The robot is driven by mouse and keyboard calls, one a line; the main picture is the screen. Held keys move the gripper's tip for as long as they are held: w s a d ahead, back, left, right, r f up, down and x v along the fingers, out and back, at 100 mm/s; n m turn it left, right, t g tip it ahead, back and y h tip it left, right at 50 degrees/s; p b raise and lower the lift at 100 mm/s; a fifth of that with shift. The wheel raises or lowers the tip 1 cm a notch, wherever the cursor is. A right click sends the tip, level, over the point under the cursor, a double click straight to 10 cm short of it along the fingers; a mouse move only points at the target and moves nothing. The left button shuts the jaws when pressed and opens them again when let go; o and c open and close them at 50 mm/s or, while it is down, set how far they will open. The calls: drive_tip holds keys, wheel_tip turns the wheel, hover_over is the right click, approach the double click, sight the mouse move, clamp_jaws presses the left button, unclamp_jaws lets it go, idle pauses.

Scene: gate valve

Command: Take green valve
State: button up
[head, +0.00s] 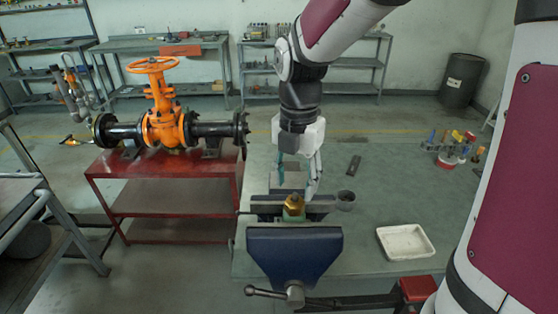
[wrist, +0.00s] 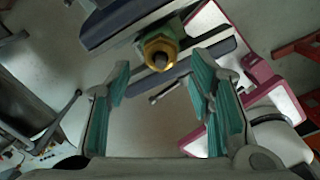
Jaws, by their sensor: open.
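A brass-coloured fitting with a hex end (head: 294,204) stands in the jaws of the blue vise (head: 294,252). In the wrist view the fitting (wrist: 160,52) shows a gold hex end with a dark centre, and some green on the body behind it. It is the only valve-like piece I see at the vise. My gripper (head: 298,178) is open and empty, just above and behind the fitting in the head view. In the wrist view my gripper (wrist: 163,82) has its teal-padded fingers spread, with the fitting ahead between them and apart from both.
An orange gate valve (head: 163,125) sits on the red table at left.

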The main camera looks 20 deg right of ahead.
sight(295, 193)
wheel_tip(295, 193, down, 3)
drive_tip(key=shift+w+r+b, duration=0.1)
drive_tip(key=shift+b, duration=0.7)
drive_tip(key=shift+f+b, duration=0.35)
drive_tip(key=shift+f, duration=1)
clamp_jaws()
